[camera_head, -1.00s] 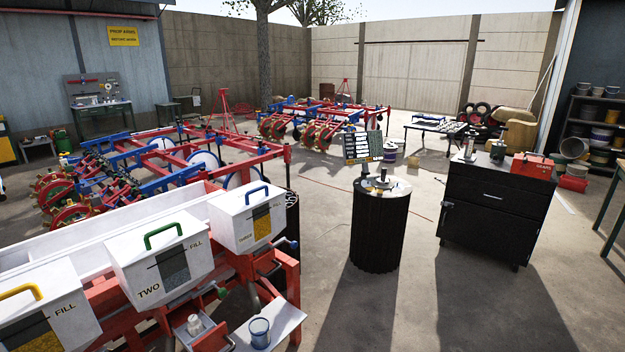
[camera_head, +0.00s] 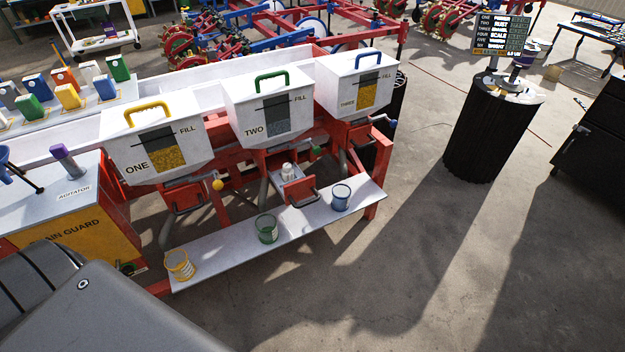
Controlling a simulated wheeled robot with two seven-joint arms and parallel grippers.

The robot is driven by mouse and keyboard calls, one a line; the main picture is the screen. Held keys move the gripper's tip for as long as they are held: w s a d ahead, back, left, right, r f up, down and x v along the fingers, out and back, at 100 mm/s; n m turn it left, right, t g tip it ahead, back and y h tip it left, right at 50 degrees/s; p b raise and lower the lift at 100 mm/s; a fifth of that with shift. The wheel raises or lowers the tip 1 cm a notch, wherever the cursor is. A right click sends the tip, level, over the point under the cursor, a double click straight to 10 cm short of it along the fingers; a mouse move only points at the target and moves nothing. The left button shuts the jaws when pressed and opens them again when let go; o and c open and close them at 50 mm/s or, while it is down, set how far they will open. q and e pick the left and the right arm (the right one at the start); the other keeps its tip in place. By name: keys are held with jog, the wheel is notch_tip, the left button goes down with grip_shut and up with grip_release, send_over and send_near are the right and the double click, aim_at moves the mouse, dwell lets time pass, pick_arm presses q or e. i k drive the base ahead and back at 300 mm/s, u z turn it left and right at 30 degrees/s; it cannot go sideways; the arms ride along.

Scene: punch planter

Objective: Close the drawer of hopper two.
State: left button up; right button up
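Hopper two (camera_head: 243,108) is a white box with a green handle, a level window and the word TWO, in the middle of the planter. Below it a small tray-like drawer (camera_head: 281,186) with a red front (camera_head: 301,191) sticks out toward me, above the shelf. A small whitish object (camera_head: 288,171) sits in it. The red front under hopper one sits further back by comparison. Neither of my grippers is in view; only a grey part of my own body shows at the lower left.
Hopper one (camera_head: 120,150) and hopper three (camera_head: 340,95) flank hopper two. A white shelf (camera_head: 225,252) below holds a yellow cup (camera_head: 179,264), a green cup (camera_head: 266,229) and a blue cup (camera_head: 341,197). Open floor lies in front; a black drum (camera_head: 480,130) stands right.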

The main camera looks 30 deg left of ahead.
aim_at(292, 191)
jog(key=u, duration=0.55)
jog(key=k, duration=1.35)
jog(key=u, duration=0.05)
jog(key=i, duration=0.5)
jog(key=z, duration=0.85)
jog(key=i, duration=1.05)
jog(key=u, duration=0.25)
